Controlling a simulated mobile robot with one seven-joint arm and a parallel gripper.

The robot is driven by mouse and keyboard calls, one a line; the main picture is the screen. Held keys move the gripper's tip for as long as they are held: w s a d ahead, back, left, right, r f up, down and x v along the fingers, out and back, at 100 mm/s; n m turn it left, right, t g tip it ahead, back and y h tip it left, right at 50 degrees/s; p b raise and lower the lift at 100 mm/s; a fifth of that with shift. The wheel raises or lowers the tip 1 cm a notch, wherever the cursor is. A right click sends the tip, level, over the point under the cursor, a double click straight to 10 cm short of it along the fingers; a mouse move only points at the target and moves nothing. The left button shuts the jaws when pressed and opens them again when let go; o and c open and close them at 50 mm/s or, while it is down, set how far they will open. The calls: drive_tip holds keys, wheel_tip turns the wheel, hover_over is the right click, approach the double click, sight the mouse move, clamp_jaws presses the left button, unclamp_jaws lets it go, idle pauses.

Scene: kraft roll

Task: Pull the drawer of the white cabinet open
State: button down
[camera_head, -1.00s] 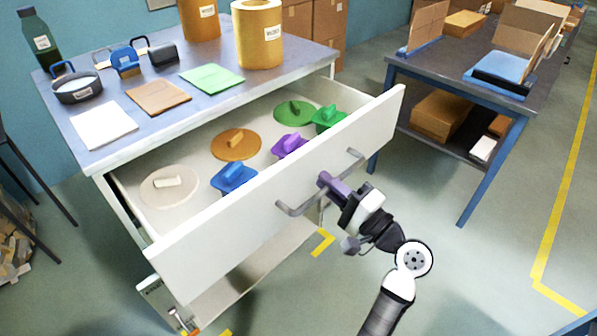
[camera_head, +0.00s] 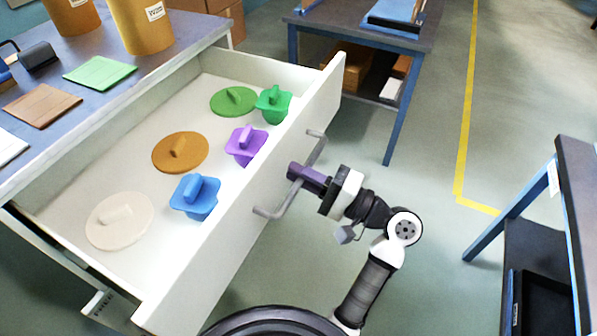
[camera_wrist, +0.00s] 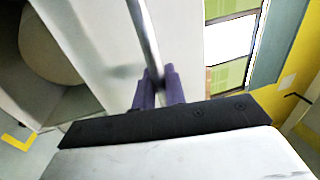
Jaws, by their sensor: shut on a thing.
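The white cabinet's drawer (camera_head: 215,262) stands pulled well out from under the grey-blue top, so its inside shows. My gripper (camera_head: 296,172) is at the middle of the grey bar handle (camera_head: 268,213) on the drawer front. In the wrist view its purple fingers (camera_wrist: 158,90) are shut around the handle bar (camera_wrist: 145,35). The part of the bar between the fingers is hidden.
In the drawer lie a green disc (camera_head: 232,101), an orange disc (camera_head: 180,152), a cream disc (camera_head: 120,222), and blue (camera_head: 195,197), purple (camera_head: 246,147) and green (camera_head: 274,104) pieces. A dark bench (camera_head: 575,190) stands at right. Floor between is clear.

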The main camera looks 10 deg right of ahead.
drive_tip(key=c, duration=1.5)
unclamp_jaws()
drive_tip(key=shift+d, duration=0.1)
drive_tip(key=b+v, duration=0.2)
drive_tip(key=v, duration=1.1)
drive_tip(key=shift+s+d, duration=0.2)
drive_tip(key=shift+s, duration=0.05)
